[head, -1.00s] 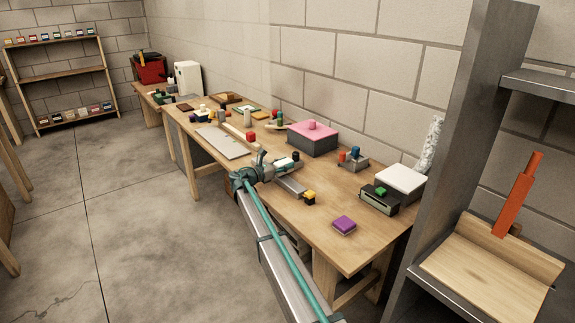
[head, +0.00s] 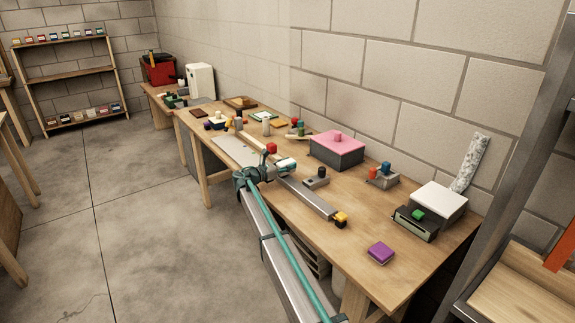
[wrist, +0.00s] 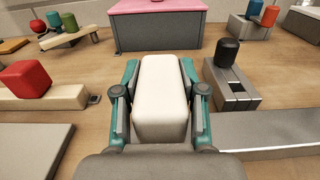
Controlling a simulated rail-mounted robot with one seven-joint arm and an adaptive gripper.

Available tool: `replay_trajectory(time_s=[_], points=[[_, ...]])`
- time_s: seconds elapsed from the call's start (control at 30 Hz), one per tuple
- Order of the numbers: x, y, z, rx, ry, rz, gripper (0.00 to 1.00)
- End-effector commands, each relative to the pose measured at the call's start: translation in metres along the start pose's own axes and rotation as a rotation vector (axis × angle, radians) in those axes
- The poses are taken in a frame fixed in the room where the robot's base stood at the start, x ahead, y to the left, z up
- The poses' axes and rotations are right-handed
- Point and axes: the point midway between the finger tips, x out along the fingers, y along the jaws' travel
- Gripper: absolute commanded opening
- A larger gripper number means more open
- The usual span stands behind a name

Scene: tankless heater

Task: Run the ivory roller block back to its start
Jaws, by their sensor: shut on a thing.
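The ivory roller block (wrist: 162,95) sits between the teal fingers of my gripper (wrist: 158,112) in the wrist view. My gripper is shut on its two sides. In the head view my gripper (head: 268,172) holds the pale block (head: 286,164) at the far-left end of a long grey rail (head: 308,196). The rail runs toward a yellow and black piece (head: 341,219) at its near right end. The rail also shows at lower right in the wrist view (wrist: 275,140). The block's underside and its contact with the rail are hidden.
A grey block with a black knob (wrist: 232,90) stands close to the right of my gripper. A red cube (wrist: 27,80) on a pale beam (wrist: 50,104) is to the left. A pink-topped box (head: 337,150) stands behind. The tabletop is clear around a purple block (head: 380,253).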

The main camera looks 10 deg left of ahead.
Motion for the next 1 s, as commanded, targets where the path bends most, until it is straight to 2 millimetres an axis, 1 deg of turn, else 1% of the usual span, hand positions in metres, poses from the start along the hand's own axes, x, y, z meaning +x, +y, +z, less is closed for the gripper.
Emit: replay_trajectory(time_s=[0.03,0.07,0.1,0.17,0.2,0.23,0.53,0.67,0.87,1.0], points=[[0.000,0.005,0.002,0.001,-0.002,0.011,0.00],[0.000,0.005,0.002,0.001,-0.002,0.011,0.00],[0.000,0.006,0.002,0.001,-0.002,0.011,0.47],[0.000,0.005,0.002,0.001,-0.002,0.011,0.57],[0.000,0.005,0.002,0.001,-0.002,0.010,0.64],[0.000,0.005,0.002,0.001,-0.002,0.010,0.67],[-0.001,0.003,0.001,0.001,-0.001,0.006,0.67],[-0.008,0.002,0.001,0.001,-0.001,0.006,0.67],[-0.038,0.002,0.001,0.001,0.000,0.008,0.67],[-0.066,0.002,0.001,0.001,-0.001,0.009,0.67]])
